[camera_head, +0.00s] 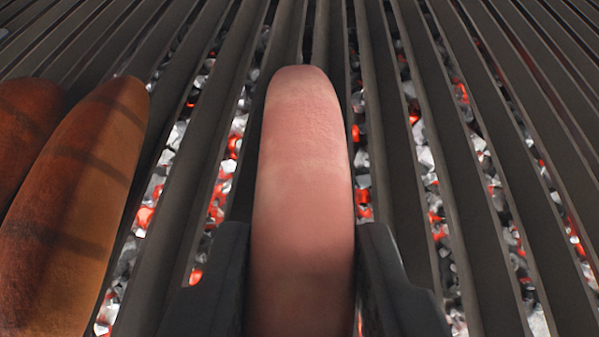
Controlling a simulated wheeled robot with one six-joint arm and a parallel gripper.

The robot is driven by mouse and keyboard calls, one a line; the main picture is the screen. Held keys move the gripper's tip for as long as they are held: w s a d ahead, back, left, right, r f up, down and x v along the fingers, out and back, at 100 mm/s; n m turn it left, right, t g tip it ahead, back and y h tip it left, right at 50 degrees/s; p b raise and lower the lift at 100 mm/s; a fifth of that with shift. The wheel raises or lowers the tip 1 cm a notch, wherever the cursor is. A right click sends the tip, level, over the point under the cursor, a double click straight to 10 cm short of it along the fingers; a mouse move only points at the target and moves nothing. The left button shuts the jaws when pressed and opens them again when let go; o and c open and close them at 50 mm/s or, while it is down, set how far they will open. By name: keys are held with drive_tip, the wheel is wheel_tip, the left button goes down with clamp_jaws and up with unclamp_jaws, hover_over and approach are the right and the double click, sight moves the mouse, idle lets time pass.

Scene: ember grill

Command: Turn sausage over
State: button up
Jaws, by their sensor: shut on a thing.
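A pale pink sausage (304,180) lies lengthwise in the middle of the view, its rounded far end pointing away. The side that shows has no dark grill marks. My gripper (303,270) is shut on it, with one dark finger against each side near the bottom of the view. The sausage's near end is cut off by the picture's edge, and its underside is hidden. I cannot tell whether it touches the bars.
Two browned sausages with dark grill marks lie on the left, a nearer one (75,200) and one partly behind it (25,125). Dark grate bars (480,210) run away from me over glowing coals (437,215). The grate to the right is clear.

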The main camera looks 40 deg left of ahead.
wheel_tip(320, 180, up, 10)
drive_tip(key=m+g, duration=0.1)
drive_tip(key=m+g+y, duration=0.1)
drive_tip(key=m, duration=0.1)
drive_tip(key=shift+w+d+r+g+y, duration=0.15)
drive_tip(key=shift+w+g+y, duration=0.05)
drive_tip(key=shift+g+y, duration=0.1)
drive_tip(key=m+t, duration=0.1)
drive_tip(key=m, duration=1)
drive_tip(key=a+m+t, duration=0.1)
drive_tip(key=m+t, duration=0.1)
drive_tip(key=m, duration=0.9)
drive_tip(key=m+t, duration=0.1)
drive_tip(key=m, duration=1)
drive_tip(key=shift+w+a+f+t, duration=0.2)
drive_tip(key=shift+w+f+t, duration=0.1)
drive_tip(key=shift+w+t, duration=0.1)
drive_tip(key=f, duration=0.2)
drive_tip(key=shift+w+a+f, duration=0.15)
drive_tip(key=shift+w+f, duration=0.05)
drive_tip(key=shift+f, duration=0.1)
drive_tip(key=shift+s+f, duration=0.1)
drive_tip(key=shift+f, duration=0.75)
drive_tip(key=o, duration=0.6)
drive_tip(key=shift+a, duration=0.1)
drive_tip(key=shift+c, duration=0.2)
